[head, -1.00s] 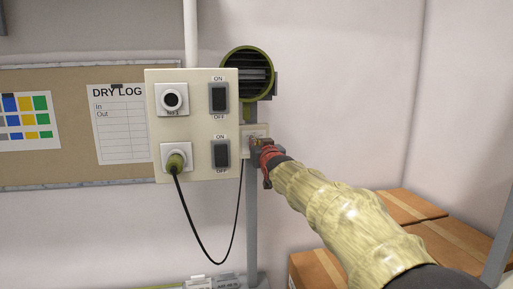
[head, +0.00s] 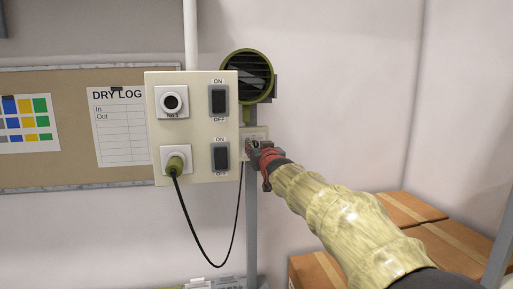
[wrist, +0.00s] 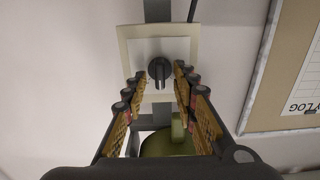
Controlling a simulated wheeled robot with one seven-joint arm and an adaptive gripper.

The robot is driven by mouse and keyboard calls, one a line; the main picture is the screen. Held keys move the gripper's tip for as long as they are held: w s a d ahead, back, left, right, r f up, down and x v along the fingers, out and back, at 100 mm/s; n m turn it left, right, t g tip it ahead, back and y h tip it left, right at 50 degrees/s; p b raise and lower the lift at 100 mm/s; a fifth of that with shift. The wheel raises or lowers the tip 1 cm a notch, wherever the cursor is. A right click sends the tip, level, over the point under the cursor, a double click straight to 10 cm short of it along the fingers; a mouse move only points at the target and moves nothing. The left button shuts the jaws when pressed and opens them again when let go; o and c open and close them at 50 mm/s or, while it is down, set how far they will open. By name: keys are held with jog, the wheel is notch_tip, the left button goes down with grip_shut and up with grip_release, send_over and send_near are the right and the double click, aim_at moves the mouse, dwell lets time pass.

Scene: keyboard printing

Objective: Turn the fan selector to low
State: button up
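The fan selector (wrist: 160,73) is a dark rotary knob on a pale plate. In the wrist view it sits between and just beyond my open fingertips (wrist: 160,80), apart from both. In the head view its plate (head: 262,131) is at the right edge of the switch panel, and my gripper (head: 256,150) hides most of the knob. The green-rimmed fan (head: 247,76) is above the plate on a grey post. Its green casing also shows low in the wrist view (wrist: 165,143). The knob's setting marks cannot be read.
The cream panel (head: 196,124) left of my gripper carries two rocker switches, a socket and a plug with a black hanging cable (head: 197,238). Cardboard boxes (head: 395,210) stand at the lower right. The wall right of the fan is clear.

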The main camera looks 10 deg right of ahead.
jog(key=s, duration=1.2)
jog(key=shift+f, duration=0.1)
dwell(0.4)
jog(key=s+f+g, duration=0.3)
jog(key=s+f, duration=0.1)
jog(key=f, duration=0.6)
jog(key=s+f+g, duration=0.4)
jog(key=s+f, duration=0.1)
jog(key=f, duration=0.4)
jog(key=s+f+g+b, duration=0.1)
jog(key=s+f, duration=0.4)
jog(key=s, duration=0.6)
jog(key=s+f+g+b, duration=0.1)
jog(key=s+f+g, duration=0.1)
jog(key=s+f, duration=0.4)
jog(key=s+f+g+b, duration=0.1)
jog(key=s+f, duration=0.4)
jog(key=s, duration=1)
jog(key=shift+s+f+g+b, duration=0.3)
jog(key=shift+s+f+g, duration=0.05)
jog(key=shift+g, duration=0.45)
